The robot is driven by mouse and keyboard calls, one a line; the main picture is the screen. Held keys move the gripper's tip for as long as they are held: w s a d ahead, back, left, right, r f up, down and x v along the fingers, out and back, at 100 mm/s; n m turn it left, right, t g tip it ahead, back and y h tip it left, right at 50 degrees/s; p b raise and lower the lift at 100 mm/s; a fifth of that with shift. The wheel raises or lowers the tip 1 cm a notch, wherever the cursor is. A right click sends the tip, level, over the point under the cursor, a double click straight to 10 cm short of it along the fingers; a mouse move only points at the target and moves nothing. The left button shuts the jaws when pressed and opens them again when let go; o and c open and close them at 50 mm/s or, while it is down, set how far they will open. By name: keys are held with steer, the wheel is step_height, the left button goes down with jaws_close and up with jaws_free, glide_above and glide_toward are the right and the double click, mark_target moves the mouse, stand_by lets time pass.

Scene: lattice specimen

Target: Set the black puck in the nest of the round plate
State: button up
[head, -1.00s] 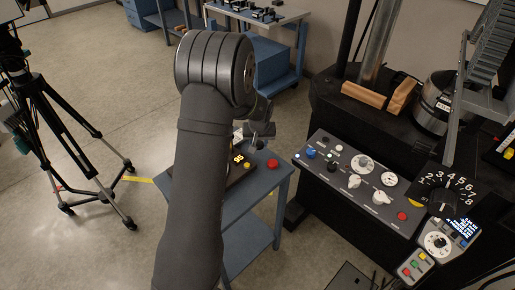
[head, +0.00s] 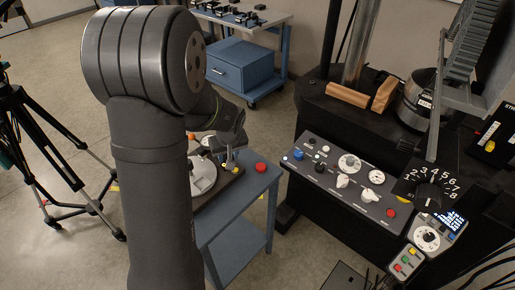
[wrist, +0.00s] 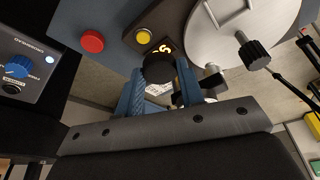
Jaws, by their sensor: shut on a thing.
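The black puck (wrist: 158,69) sits between the blue fingers of my gripper (wrist: 160,82) in the wrist view. The gripper is shut on it. The round plate (wrist: 218,48) is a pale metal disc at the top right of the wrist view, with a bar handle and a black knob (wrist: 254,55). The puck appears beside the plate's edge, not over its middle. In the head view my gripper (head: 229,153) is beside the round plate (head: 204,178), which my arm partly hides. I cannot make out the nest.
The plate's dark base carries a yellow button (wrist: 143,36) and a lit display partly covered by the puck. A red button (wrist: 92,41) is on the blue table (head: 235,195). A control panel (head: 345,175) stands right of the table.

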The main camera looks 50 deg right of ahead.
steer(key=w+a+n, duration=0.1)
steer(key=a, duration=0.2)
steer(key=w+a, duration=0.1)
steer(key=a, duration=0.2)
steer(key=w+a+n, duration=0.1)
steer(key=a, duration=0.2)
steer(key=shift+w+a+f+n+y, duration=0.2)
steer(key=shift+a+n+y, duration=0.1)
steer(key=shift+f, duration=2.55)
steer(key=o, duration=0.4)
steer(key=c, duration=0.4)
steer(key=shift+o, duration=0.2)
steer(key=shift+f, duration=0.1)
